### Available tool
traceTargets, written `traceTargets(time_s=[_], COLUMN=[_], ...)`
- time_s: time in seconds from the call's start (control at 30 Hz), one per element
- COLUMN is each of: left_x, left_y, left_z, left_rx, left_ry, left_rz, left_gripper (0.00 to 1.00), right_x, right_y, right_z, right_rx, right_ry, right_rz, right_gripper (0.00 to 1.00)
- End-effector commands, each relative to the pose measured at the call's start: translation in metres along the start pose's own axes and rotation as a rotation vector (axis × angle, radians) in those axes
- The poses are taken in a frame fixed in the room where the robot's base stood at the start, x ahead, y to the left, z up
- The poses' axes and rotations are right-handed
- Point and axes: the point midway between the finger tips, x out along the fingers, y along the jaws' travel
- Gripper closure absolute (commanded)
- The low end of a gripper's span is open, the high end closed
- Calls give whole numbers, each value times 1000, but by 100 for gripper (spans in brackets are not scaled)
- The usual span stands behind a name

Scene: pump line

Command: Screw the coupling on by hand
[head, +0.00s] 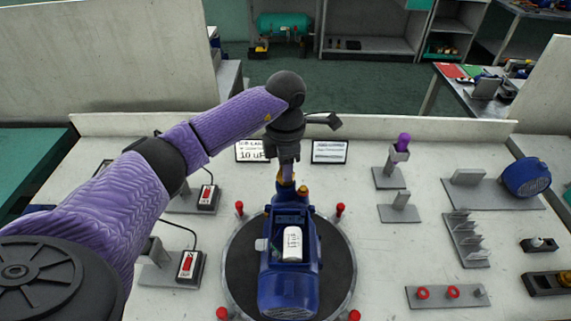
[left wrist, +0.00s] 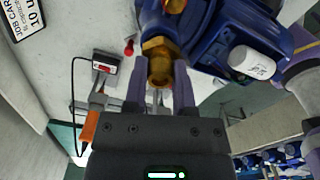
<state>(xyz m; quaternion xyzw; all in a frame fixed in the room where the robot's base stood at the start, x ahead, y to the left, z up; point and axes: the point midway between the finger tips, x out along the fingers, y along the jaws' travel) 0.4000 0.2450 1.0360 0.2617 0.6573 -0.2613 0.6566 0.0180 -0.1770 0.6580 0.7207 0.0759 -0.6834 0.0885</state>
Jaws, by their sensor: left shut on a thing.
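A blue pump (head: 290,275) sits on a round dark turntable (head: 240,270) in the head view, with a white cylinder (head: 292,244) on it. The pump also shows in the left wrist view (left wrist: 205,35), with the white cylinder (left wrist: 252,62) at its side. My left gripper (head: 287,172) points down at the pump's far end. Its fingers (left wrist: 158,88) are shut on the coupling. My right gripper is out of view.
Red-topped pegs (head: 340,209) stand around the turntable. Two switch boxes (head: 190,266) with cables are at left. Grey stands (head: 400,208), a purple-topped piece (head: 403,142), a rack (head: 466,238) and a blue motor part (head: 526,177) are at right. Two label cards (head: 329,151) stand behind.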

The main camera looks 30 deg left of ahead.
Motion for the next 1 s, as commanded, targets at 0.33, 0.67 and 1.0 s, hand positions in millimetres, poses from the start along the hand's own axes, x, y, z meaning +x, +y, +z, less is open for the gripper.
traceTargets(time_s=[0.33,0.67,1.0], left_x=[4,4,-10], left_y=[0,0,0], left_z=[0,0,0], left_rx=[0,0,0], left_ry=[0,0,-1], left_rz=[0,0,1], left_gripper=[100,26,26], right_x=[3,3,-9], right_y=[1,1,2], right_z=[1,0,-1], right_rx=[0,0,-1], right_ry=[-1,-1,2], right_rz=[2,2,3], right_gripper=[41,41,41])
